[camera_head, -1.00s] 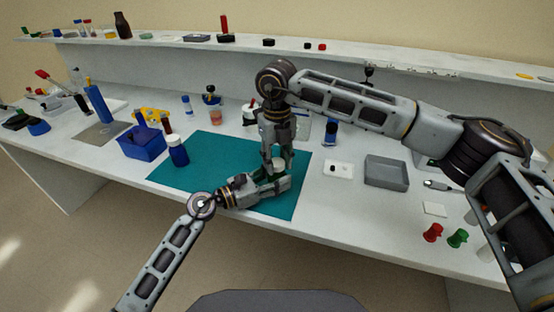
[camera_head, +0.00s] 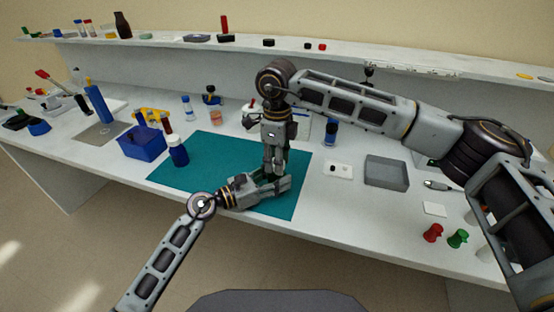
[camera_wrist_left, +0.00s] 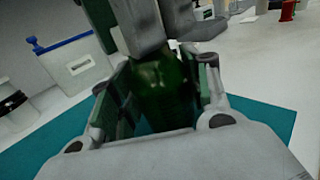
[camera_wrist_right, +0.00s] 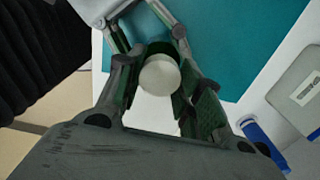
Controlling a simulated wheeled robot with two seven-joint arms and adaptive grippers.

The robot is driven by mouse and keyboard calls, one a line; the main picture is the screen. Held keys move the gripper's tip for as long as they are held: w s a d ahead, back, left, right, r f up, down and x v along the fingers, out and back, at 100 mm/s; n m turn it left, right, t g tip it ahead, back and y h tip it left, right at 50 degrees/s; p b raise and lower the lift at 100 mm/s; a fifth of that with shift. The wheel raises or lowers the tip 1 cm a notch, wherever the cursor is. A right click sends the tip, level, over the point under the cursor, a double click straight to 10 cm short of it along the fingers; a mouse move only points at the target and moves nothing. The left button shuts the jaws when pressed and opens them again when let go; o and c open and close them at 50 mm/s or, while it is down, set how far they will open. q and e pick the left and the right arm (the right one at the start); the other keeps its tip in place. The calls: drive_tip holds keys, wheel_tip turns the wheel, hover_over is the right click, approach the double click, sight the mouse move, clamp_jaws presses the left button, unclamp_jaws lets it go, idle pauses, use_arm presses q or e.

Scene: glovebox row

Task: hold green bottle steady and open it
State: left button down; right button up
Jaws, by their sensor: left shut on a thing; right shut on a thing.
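The green bottle shows in the left wrist view (camera_wrist_left: 162,92) as dark green glass, upright between my left fingers. My left gripper (camera_head: 276,184) lies low over the teal mat (camera_head: 190,178) and is shut on the bottle's body from the side. My right gripper (camera_head: 272,170) points down from above and is shut on the bottle's pale round cap (camera_wrist_right: 160,75), which shows between its fingers in the right wrist view. In the head view, the grippers hide most of the bottle. Whether the cap has come apart from the neck cannot be told.
Left of the grippers stand a dark blue bottle (camera_head: 178,154) and a blue bin (camera_head: 142,146). A small white plate (camera_head: 338,169) and a grey tray (camera_head: 387,173) lie to the right. A shelf (camera_head: 330,55) runs along the back.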

drive_tip(key=n, duration=0.3)
drive_tip(key=shift+n, duration=0.4)
drive_tip(key=n, duration=0.4)
drive_tip(key=shift+n, duration=0.3)
drive_tip(key=n, duration=0.8)
drive_tip(key=shift+r, duration=0.1)
drive_tip(key=shift+r, duration=1.1)
idle(0.8)
drive_tip(key=shift+r, duration=2)
use_arm(q)
drive_tip(key=c, duration=0.6)
unclamp_jaws()
